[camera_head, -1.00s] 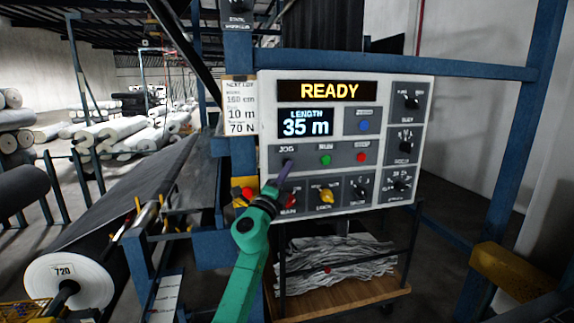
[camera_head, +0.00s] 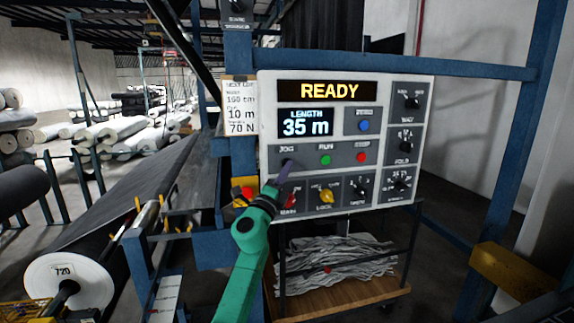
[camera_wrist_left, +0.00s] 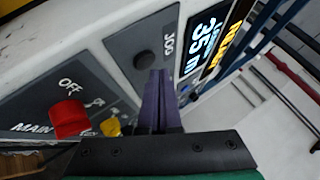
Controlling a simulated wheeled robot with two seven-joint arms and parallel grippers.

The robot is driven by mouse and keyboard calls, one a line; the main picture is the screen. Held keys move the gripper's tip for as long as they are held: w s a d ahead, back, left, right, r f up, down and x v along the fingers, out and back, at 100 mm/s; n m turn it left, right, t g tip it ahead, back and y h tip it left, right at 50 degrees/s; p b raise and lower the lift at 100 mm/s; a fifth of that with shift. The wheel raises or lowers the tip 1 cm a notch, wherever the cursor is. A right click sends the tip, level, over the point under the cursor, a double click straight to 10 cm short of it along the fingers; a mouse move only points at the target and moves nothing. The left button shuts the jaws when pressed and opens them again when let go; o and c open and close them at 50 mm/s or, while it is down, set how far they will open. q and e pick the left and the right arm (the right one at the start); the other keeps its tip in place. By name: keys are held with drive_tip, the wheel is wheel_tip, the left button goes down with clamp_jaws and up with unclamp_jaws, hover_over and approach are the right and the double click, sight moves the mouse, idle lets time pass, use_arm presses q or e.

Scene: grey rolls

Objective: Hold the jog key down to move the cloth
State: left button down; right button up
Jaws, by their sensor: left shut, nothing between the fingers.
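The white control panel (camera_head: 380,215) faces me. Its display reads READY (camera_head: 330,91) and its length display reads 35 m (camera_head: 305,123). The jog key (camera_head: 287,163) is a dark round button under the word JOG, partly covered by my fingers. It also shows in the left wrist view (camera_wrist_left: 143,60). My left gripper (camera_head: 286,168) is shut and empty, its purple fingertips (camera_wrist_left: 158,74) right at the key. I cannot tell whether they touch it. The dark cloth (camera_head: 135,200) slopes from the roll marked 720 up into the machine.
Run (camera_head: 326,160) and red stop (camera_head: 361,157) buttons sit right of the jog key. The red main switch (camera_head: 290,201) and yellow lock switch (camera_head: 326,195) are just below. A cart (camera_head: 350,296) with crumpled grey material stands under the panel.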

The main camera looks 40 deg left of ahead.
use_arm(q)
drive_tip(key=shift+a, duration=0.1)
drive_tip(key=shift+w+a, duration=0.25)
drive_tip(key=shift+w+a+b, duration=0.2)
drive_tip(key=shift+a+b, duration=0.15)
drive_tip(key=shift+b, duration=0.2)
idle(0.4)
drive_tip(key=shift+d, duration=0.1)
idle(3.5)
drive_tip(key=shift+s+d+p, duration=0.45)
drive_tip(key=shift+d, duration=0.1)
drive_tip(key=shift+d, duration=0.1)
